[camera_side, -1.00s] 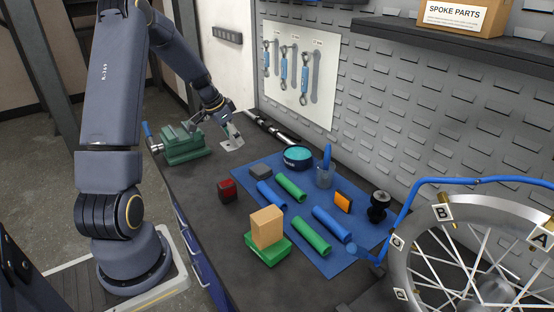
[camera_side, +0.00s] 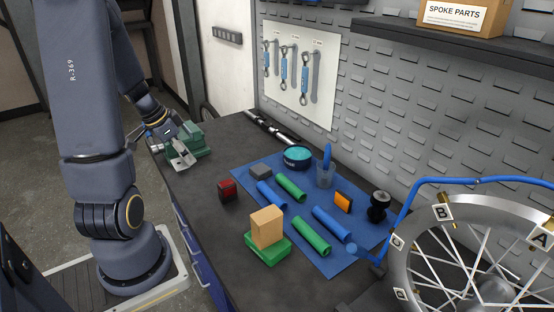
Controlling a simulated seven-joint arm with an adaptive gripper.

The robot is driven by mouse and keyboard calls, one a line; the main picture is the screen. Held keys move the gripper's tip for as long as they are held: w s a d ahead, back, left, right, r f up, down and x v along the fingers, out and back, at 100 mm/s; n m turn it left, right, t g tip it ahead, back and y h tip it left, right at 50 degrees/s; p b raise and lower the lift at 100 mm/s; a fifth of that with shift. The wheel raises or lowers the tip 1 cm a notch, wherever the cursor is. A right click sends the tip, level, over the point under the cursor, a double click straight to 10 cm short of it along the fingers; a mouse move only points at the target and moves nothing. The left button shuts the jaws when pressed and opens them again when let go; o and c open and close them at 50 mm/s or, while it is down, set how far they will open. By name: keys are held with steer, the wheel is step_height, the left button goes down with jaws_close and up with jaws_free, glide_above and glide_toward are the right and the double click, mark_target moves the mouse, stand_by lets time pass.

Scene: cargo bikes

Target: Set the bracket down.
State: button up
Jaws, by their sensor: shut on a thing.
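A small silver-grey bracket (camera_side: 182,161) is at the far left of the bench, in front of the green vise (camera_side: 203,138) as the camera sees it. My gripper (camera_side: 175,148) is shut on the bracket from above, and its fingers hide the upper part. The bracket hangs tilted below the fingers. I cannot tell whether its lower edge touches the bench top or the vise. The vise is partly hidden behind my gripper and the bracket.
The dark bench top (camera_side: 215,165) is bare to the right of the bracket. A blue mat (camera_side: 325,262) with several tubes and a teal-topped tin (camera_side: 297,155) lies further right.

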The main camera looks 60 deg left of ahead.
steer(key=w+a+f, duration=0.4)
steer(key=w+a, duration=0.2)
glide_above(217, 169)
steer(key=s, duration=0.2)
step_height(217, 169, down, 6)
steer(key=shift+w+r, duration=0.15)
steer(key=shift+r, duration=0.05)
steer(key=shift+f, duration=1.5)
steer(key=shift+f, duration=0.15)
steer(key=o, duration=1.3)
